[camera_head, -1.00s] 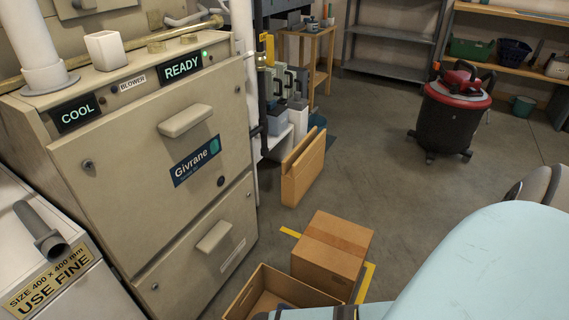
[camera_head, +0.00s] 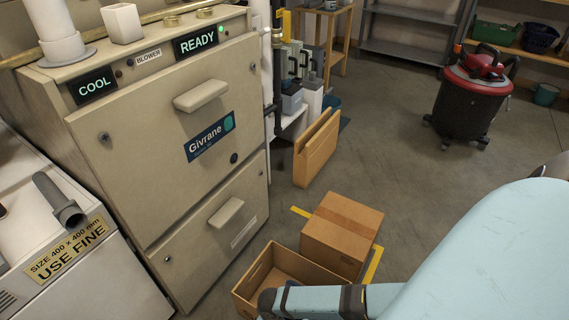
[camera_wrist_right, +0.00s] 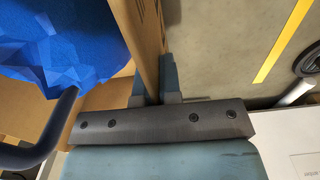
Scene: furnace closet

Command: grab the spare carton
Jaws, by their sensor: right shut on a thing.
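An open brown carton (camera_head: 247,292) stands on the floor in front of the furnace in the head view, its near side covered by my right arm. A closed, taped carton (camera_head: 340,232) sits right behind it. In the right wrist view, my right gripper (camera_wrist_right: 155,88) is shut on an upright cardboard wall (camera_wrist_right: 148,35), seemingly the open carton's. A crumpled blue item (camera_wrist_right: 60,40) and a dark blue tube lie left of that wall; I cannot tell what they are. The right fingers are hidden in the head view. My left gripper is not in view.
The furnace (camera_head: 170,150) stands close on the left, with a white unit (camera_head: 95,280) before it. A folded carton (camera_head: 317,150) leans behind. Yellow floor tape (camera_head: 372,265) runs beside the closed carton. A red-black vacuum (camera_head: 470,100) stands farther back; the floor between is clear.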

